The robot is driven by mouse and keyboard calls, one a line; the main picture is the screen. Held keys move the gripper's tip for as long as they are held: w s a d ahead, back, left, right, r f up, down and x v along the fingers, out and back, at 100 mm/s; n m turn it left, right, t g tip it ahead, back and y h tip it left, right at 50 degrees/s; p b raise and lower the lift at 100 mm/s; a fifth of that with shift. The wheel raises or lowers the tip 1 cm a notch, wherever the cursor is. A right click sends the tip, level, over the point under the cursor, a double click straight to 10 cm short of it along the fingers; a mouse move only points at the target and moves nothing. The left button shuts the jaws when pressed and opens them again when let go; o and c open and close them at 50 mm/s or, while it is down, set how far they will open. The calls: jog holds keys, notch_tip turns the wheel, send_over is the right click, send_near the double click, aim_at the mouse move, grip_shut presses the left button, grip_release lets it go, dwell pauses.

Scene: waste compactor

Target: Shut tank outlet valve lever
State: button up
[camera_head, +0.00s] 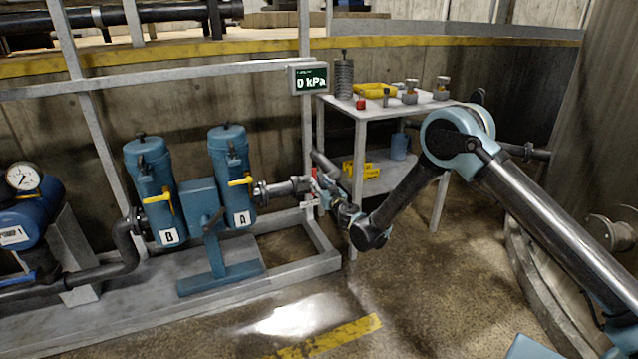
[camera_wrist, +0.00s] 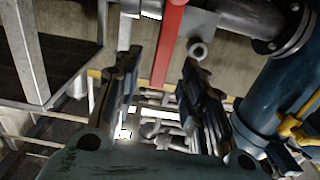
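The red valve lever (camera_wrist: 170,42) shows in the wrist view as a long flat bar beside a grey pipe. In the head view only a small red part of the lever (camera_head: 314,173) shows at the pipe end right of filter A. My gripper (camera_wrist: 160,64) is open, with its two fingers apart on either side of the lever in the wrist view. No finger visibly touches the lever, and I cannot tell how deep it lies between them. In the head view my gripper (camera_head: 326,186) is close to the lever and partly hides the valve.
Blue filters A (camera_head: 230,165) and B (camera_head: 152,185) stand on a grey skid left of the valve. A grey table (camera_head: 380,112) with small items stands behind my arm. A pressure display (camera_head: 309,78) reads 0 kPa. The front floor is mostly clear.

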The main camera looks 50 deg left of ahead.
jog(key=v, duration=0.8)
jog(key=shift+w, duration=0.1)
